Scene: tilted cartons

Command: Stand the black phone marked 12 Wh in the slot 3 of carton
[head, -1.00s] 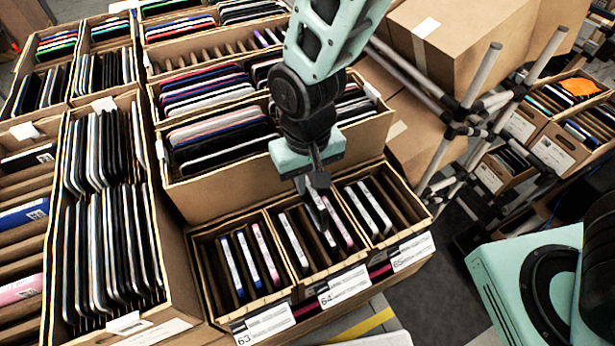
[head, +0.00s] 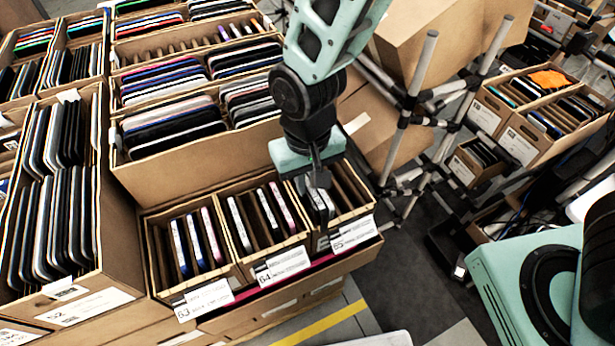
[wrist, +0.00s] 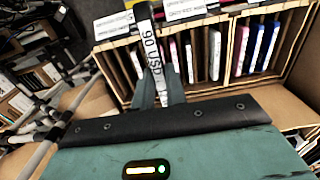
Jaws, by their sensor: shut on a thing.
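My gripper (head: 318,183) points down over the left part of the carton labelled 65 (head: 352,233), shut on a narrow phone. In the wrist view the held phone (wrist: 158,55) shows a pale edge with a marking that looks like "90 USD" and a dark top end. I cannot read "12 Wh" on any phone. Carton 65 holds phones close to the gripper, partly hidden by it, and empty slots to their right. Whether the held phone is inside a slot is unclear.
The carton labelled 64 (head: 282,266) has white, dark and pink-edged phones. The carton labelled 63 (head: 205,300) holds blue and pink-edged ones. Taller cartons of phones (head: 200,165) stand behind and left. A metal pipe rack (head: 425,100) stands to the right.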

